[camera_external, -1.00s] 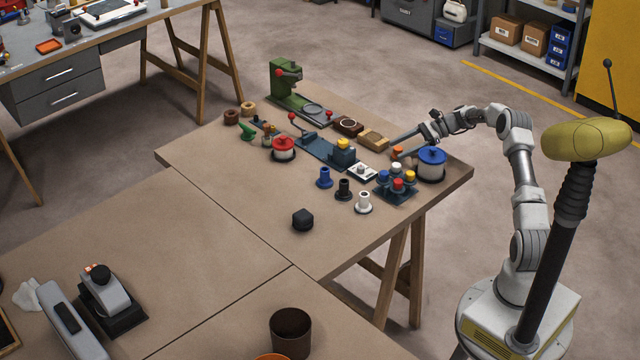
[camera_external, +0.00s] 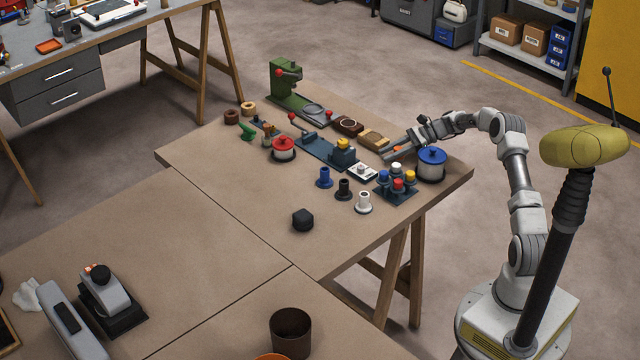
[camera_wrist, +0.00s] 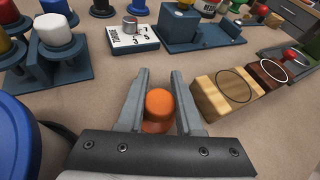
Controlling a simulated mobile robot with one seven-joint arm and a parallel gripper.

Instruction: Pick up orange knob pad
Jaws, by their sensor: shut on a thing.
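The orange knob pad (camera_wrist: 159,104) is a round orange knob on a wider orange base. In the wrist view it sits between the two fingers of my gripper (camera_wrist: 159,100), which are shut on it. In the external view my gripper (camera_external: 393,152) is low over the table's far right part, and only a small bit of the orange knob pad (camera_external: 397,148) shows between the fingers. Whether the pad still touches the table cannot be told.
A blue-lidded pot (camera_external: 431,164) stands close on the right, also at the wrist view's left edge (camera_wrist: 15,150). A wooden block (camera_external: 373,139) is close on the other side. A rack of coloured knobs (camera_external: 397,188) and a white card block (camera_external: 362,172) stand nearer.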

